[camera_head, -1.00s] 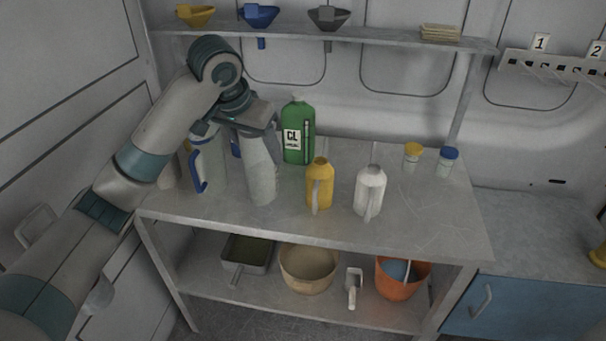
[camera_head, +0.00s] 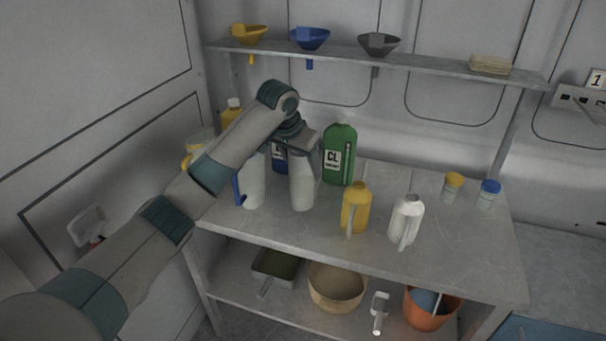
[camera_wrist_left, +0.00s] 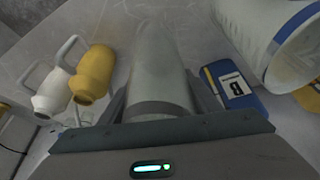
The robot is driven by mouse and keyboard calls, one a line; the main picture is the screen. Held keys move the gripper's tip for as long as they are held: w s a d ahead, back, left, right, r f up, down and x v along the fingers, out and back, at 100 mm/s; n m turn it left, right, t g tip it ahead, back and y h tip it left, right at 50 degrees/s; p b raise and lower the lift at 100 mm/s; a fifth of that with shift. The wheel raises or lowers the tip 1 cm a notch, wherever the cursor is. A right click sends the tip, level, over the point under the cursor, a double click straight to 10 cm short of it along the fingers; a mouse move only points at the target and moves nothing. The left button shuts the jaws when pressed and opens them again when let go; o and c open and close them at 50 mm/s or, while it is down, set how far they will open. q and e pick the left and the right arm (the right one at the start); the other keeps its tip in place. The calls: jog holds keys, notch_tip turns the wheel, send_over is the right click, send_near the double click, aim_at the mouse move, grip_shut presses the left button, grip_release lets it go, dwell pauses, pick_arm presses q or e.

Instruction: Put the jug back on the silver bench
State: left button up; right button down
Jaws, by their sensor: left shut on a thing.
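My left gripper (camera_head: 303,142) is shut on a pale grey-white jug (camera_head: 302,187), held upright over the left part of the silver bench (camera_head: 285,226). In the left wrist view the same jug (camera_wrist_left: 160,65) sits between the two fingers (camera_wrist_left: 158,105). I cannot tell whether its base touches the bench top. A green CL jug (camera_head: 340,155) stands just right of and behind it. A clear measuring jug with a blue handle (camera_head: 253,187) stands close on its left. My right gripper is not in view.
A yellow jug (camera_head: 356,207) and a white jug (camera_head: 406,219) stand to the right. A blue jug (camera_head: 280,158) is behind the gripper, partly hidden. Two small capped pots (camera_head: 452,188) stand at the back right. A shelf with funnels (camera_head: 310,38) runs above. The right front bench top is clear.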

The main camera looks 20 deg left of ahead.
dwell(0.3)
pick_arm(q)
jog(key=shift+f+p, duration=0.85)
jog(key=shift+f, duration=1.15)
jog(key=o, duration=1.5)
jog(key=shift+f, duration=0.1)
jog(key=shift+s+a+r, duration=0.15)
jog(key=shift+s+r, duration=0.05)
jog(key=shift+r, duration=0.5)
jog(key=b+v, duration=0.3)
jog(key=v, duration=0.7)
jog(key=shift+s+r, duration=0.2)
jog(key=shift+r, duration=0.1)
